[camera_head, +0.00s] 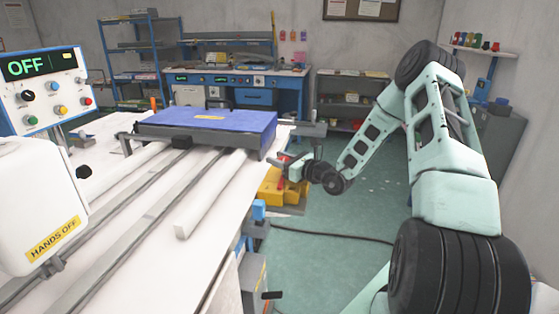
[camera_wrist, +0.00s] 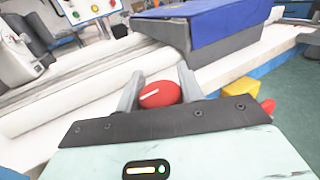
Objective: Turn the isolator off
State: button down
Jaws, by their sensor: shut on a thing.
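A red knob (camera_wrist: 160,94) with a white line across it sits between the two fingers of my gripper (camera_wrist: 158,92) in the wrist view. The fingers are shut on its sides, and the white line lies nearly level, tilted slightly up to the right. In the head view my gripper (camera_head: 284,162) is at the right edge of the white table, above a yellow box (camera_head: 270,191); a small patch of red shows at the fingers. The yellow box also shows in the wrist view (camera_wrist: 241,95), right of the fingers. What the knob is mounted on is mostly hidden.
A blue-covered block (camera_head: 215,124) stands on the rails of the white table (camera_head: 110,200), just left of my gripper. A control panel (camera_head: 45,90) at the left reads OFF. A dark cable (camera_head: 330,236) lies on the green floor, which is otherwise largely clear.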

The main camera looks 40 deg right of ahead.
jog(key=shift+d+m+h, duration=0.1)
jog(key=shift+m+h, duration=0.3)
jog(key=shift+h, duration=0.2)
jog(key=c, duration=0.9)
grip_release()
jog(key=s, duration=0.5)
jog(key=s+d+b, duration=0.1)
jog(key=s, duration=0.5)
jog(key=s+d, duration=0.1)
jog(key=s, duration=0.5)
jog(key=shift+s+d+b, duration=0.1)
jog(key=shift+d+b, duration=0.1)
jog(key=shift+b, duration=0.2)
